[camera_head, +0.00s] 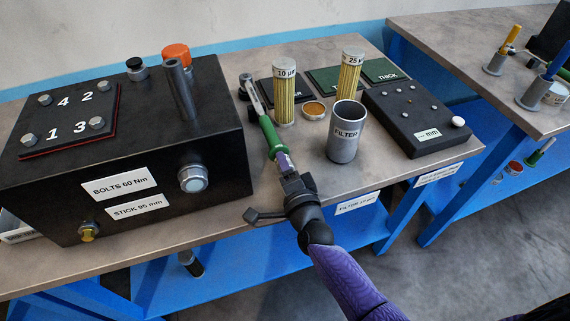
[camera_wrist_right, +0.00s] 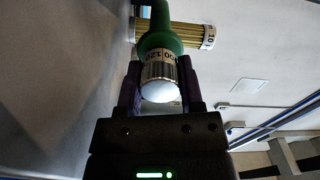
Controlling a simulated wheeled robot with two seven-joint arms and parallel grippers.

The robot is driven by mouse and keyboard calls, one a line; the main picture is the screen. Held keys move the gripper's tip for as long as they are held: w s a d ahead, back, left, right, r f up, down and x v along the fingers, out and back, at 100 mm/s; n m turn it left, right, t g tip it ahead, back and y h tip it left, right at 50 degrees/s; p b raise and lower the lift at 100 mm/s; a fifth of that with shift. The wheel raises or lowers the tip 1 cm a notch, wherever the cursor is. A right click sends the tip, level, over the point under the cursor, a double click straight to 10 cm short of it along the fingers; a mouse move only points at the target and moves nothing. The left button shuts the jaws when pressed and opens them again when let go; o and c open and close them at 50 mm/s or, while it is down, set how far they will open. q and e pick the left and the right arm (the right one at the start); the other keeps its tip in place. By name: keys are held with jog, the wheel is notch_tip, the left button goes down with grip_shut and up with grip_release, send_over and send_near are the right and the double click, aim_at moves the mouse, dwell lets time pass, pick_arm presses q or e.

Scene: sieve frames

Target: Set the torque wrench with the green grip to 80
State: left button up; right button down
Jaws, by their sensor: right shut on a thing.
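The torque wrench with the green grip (camera_head: 270,133) is in the head view, its metal head pointing to the back left beside the black box. My right gripper (camera_head: 284,163) is shut on its near end. In the right wrist view, the purple fingers of my right gripper (camera_wrist_right: 160,85) stand on both sides of the wrench's knurled metal end knob (camera_wrist_right: 160,72). A white scale band with black numbers lies between the knob and the green grip (camera_wrist_right: 160,35); I seem to read 100 and 120, but no setting mark is clear. My left gripper is not in view.
A black box (camera_head: 140,150) with a numbered bolt plate stands left of the wrench. A grey FILTER cup (camera_head: 344,135), two yellow filter cartridges (camera_head: 283,100) and a black mm gauge block (camera_head: 410,118) stand to its right.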

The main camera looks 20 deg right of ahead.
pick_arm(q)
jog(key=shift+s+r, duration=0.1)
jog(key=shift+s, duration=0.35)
pick_arm(e)
jog(key=shift+c, duration=1.1)
grip_release()
jog(key=shift+s, duration=0.45)
pick_arm(q)
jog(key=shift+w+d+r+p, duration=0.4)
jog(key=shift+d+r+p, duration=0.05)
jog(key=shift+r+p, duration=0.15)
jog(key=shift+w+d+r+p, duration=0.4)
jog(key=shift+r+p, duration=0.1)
jog(key=shift+p, duration=0.1)
pick_arm(e)
jog(key=s, duration=0.9)
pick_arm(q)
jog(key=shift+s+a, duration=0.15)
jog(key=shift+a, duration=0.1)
pick_arm(e)
jog(key=shift+f, duration=0.1)
